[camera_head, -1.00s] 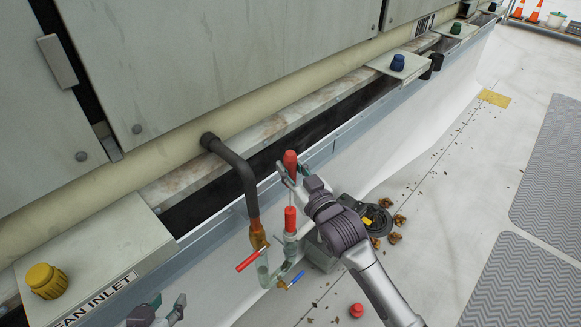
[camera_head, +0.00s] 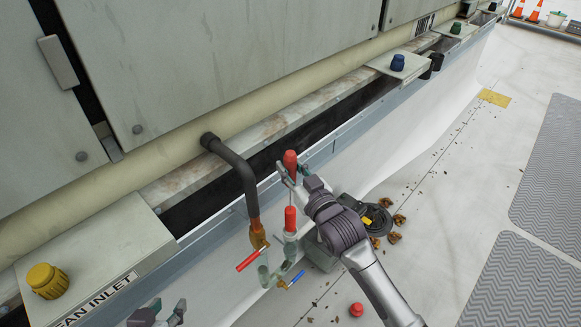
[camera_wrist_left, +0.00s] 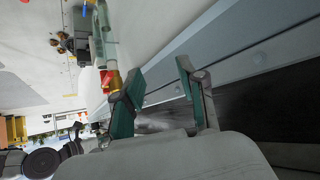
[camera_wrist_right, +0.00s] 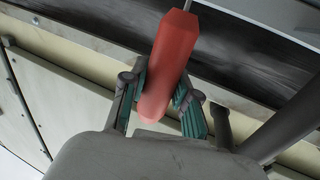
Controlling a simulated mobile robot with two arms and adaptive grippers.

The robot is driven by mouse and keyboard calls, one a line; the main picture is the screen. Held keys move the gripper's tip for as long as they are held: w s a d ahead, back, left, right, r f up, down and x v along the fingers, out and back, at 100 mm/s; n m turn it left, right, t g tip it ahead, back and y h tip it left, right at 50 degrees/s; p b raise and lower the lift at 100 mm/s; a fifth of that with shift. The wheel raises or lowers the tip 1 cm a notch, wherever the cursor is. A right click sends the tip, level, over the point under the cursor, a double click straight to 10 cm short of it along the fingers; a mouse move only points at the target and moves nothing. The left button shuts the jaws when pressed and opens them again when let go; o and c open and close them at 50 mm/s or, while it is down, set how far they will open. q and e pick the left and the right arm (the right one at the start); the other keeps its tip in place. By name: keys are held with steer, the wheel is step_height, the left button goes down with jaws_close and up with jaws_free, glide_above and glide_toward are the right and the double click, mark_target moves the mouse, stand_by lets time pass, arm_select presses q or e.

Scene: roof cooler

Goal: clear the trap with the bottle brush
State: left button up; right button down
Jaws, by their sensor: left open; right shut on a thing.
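The bottle brush shows as a red handle (camera_head: 290,160) with a thin rod running down from it. My right gripper (camera_head: 292,175) is shut on this handle, which fills the jaws in the right wrist view (camera_wrist_right: 170,65). The trap (camera_head: 285,272) is a clear U-shaped pipe below, with a red lever (camera_head: 248,261) and a blue lever (camera_head: 296,278). A second red piece (camera_head: 290,218) stands upright at the trap's right leg; I cannot tell whether the rod enters it. The brush's bristles are not distinguishable. My left gripper (camera_head: 167,313) is open and empty at the bottom edge, left of the trap.
A dark drain pipe (camera_head: 240,172) bends down from the unit to a copper fitting (camera_head: 256,232). A dark gutter runs along the wall. A black round item (camera_head: 372,217), brown clumps (camera_head: 398,220) and a red cap (camera_head: 356,310) lie on the roof. A yellow knob (camera_head: 47,281) sits at left.

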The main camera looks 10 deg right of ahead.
arm_select(q)
steer(key=shift+s+a+f+g, duration=0.2)
steer(key=shift+s+f+g, duration=0.05)
steer(key=shift+s+g, duration=0.1)
steer(key=shift+s+f, duration=0.25)
steer(key=shift+s, duration=0.15)
steer(key=shift+s+a+f+g+y, duration=0.25)
steer(key=shift+s+g+y, duration=0.05)
steer(key=shift+s+g, duration=0.15)
stand_by(0.7)
steer(key=shift+w, duration=0.2)
arm_select(e)
steer(key=shift+f, duration=0.15)
